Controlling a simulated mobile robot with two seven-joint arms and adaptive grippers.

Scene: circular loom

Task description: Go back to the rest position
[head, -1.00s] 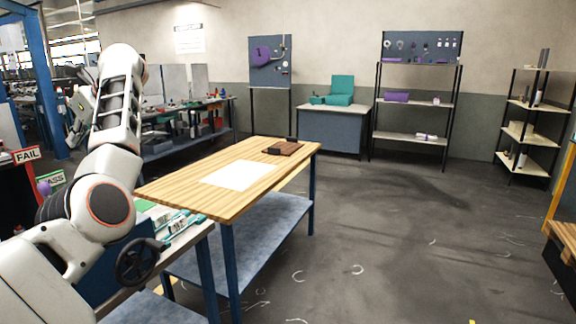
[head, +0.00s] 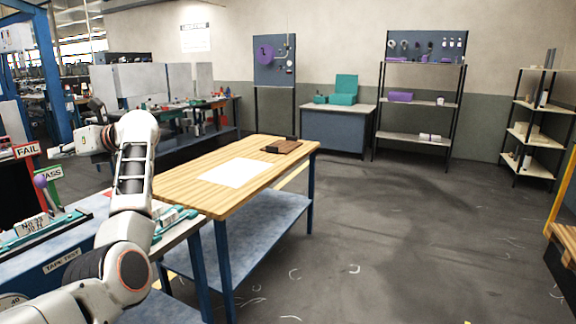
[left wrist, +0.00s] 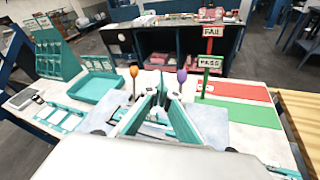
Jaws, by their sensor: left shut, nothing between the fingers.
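My left arm (head: 133,180) rises at the left of the head view and bends over at the top. My left gripper (head: 58,151) points left from its end, small in the picture, shut and empty, in the air above the bench at the left. In the left wrist view, a white part of my arm (left wrist: 150,160) fills the bottom edge. My right gripper is not in view.
A wooden-topped table (head: 225,200) with a white sheet (head: 236,172) and a dark brown block (head: 281,146) stands ahead. FAIL (head: 27,150) and PASS (head: 49,173) signs stand at the left. A teal tray (left wrist: 96,88) lies on the bench. The floor at the right is open.

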